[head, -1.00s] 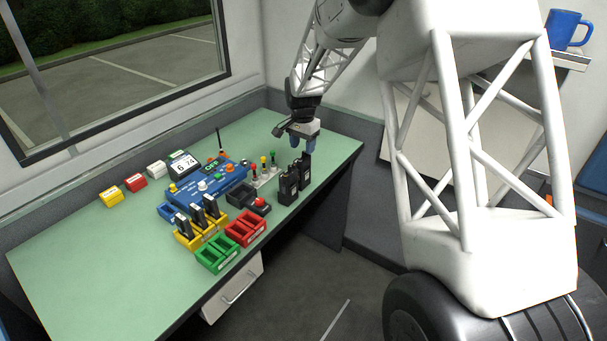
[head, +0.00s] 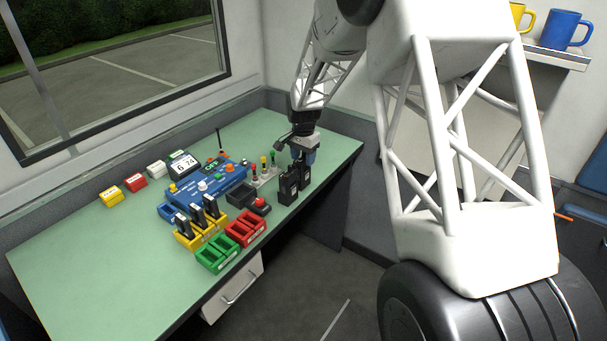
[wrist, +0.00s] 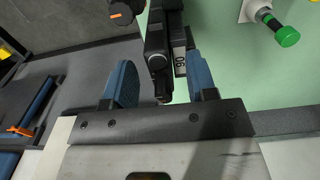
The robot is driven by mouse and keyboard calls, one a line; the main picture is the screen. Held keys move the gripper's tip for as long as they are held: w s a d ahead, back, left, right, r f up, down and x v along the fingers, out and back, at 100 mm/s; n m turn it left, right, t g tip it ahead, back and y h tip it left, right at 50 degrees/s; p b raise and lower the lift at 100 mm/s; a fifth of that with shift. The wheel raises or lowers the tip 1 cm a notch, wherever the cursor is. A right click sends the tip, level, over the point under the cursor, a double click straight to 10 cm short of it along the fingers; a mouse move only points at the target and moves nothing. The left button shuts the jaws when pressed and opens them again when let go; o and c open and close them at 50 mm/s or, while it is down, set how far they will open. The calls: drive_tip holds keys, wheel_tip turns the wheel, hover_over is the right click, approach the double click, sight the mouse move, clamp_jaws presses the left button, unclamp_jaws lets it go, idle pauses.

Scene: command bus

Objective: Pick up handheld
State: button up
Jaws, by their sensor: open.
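Two black handhelds stand upright close together near the table's right front edge in the head view, a nearer one (head: 287,187) and a farther one (head: 303,172). A gap shows to the left finger; the right finger is closer. I cannot tell whether it touches.
Small posts with coloured tops stand left of the handhelds; a green-topped one (wrist: 286,36) shows in the wrist view. A blue console (head: 205,188), a yellow rack (head: 200,236), red tray (head: 246,229) and green tray (head: 217,254) are farther left. The table's right end is clear.

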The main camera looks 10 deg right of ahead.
clamp_jaws()
drive_tip(key=shift+r, duration=0.1)
idle(0.3)
drive_tip(key=shift+r, duration=4.95)
